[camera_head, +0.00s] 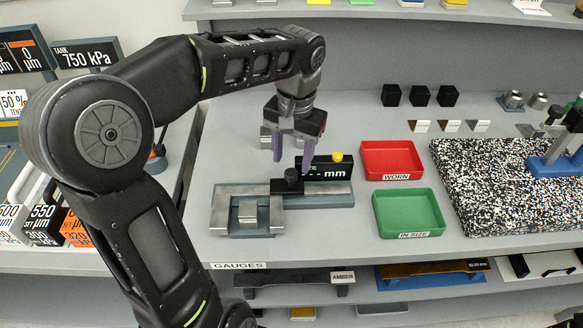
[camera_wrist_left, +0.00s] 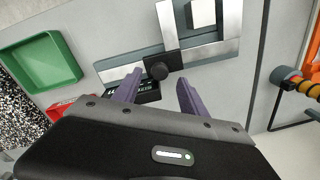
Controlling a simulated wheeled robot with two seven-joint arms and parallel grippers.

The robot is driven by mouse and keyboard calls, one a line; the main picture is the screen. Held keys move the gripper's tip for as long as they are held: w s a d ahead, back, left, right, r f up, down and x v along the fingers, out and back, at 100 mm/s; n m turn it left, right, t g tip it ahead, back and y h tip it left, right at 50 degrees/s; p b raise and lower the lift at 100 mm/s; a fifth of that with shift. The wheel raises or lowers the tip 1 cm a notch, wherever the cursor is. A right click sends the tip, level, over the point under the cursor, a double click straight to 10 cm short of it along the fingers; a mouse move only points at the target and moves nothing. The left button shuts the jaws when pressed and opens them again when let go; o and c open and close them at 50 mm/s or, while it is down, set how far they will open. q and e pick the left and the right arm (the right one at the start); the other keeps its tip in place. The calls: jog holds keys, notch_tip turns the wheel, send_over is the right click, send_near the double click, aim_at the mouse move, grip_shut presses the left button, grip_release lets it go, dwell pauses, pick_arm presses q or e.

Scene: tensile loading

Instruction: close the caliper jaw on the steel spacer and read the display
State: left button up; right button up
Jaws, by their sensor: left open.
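The caliper (camera_head: 328,188) lies on the grey bench, with a steel beam and a fixed jaw block (camera_head: 226,212) at its left. A black sliding jaw with a round knob (camera_head: 291,175) sits on the beam. The steel spacer (camera_head: 248,210) is a small block between the jaws, and it also shows in the left wrist view (camera_wrist_left: 201,13). The black display (camera_head: 325,171) reads "-- mm", its left part partly hidden. My left gripper (camera_head: 291,155) is open, purple fingers pointing down, above and behind the knob (camera_wrist_left: 160,70). It appears to hold nothing. My right gripper is not in view.
A red tray (camera_head: 391,145) marked WORN and a green tray (camera_head: 408,236) marked IN SIZE stand right of the caliper. A speckled slab (camera_head: 500,205) lies further right. Black cubes (camera_head: 420,96) stand at the back. A yellow button (camera_head: 337,156) tops the display.

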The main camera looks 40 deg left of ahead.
aim_at(291, 173)
pick_arm(q)
jog(key=shift+a+f, duration=0.1)
jog(key=shift+f, duration=2.2)
jog(key=shift+c, duration=0.3)
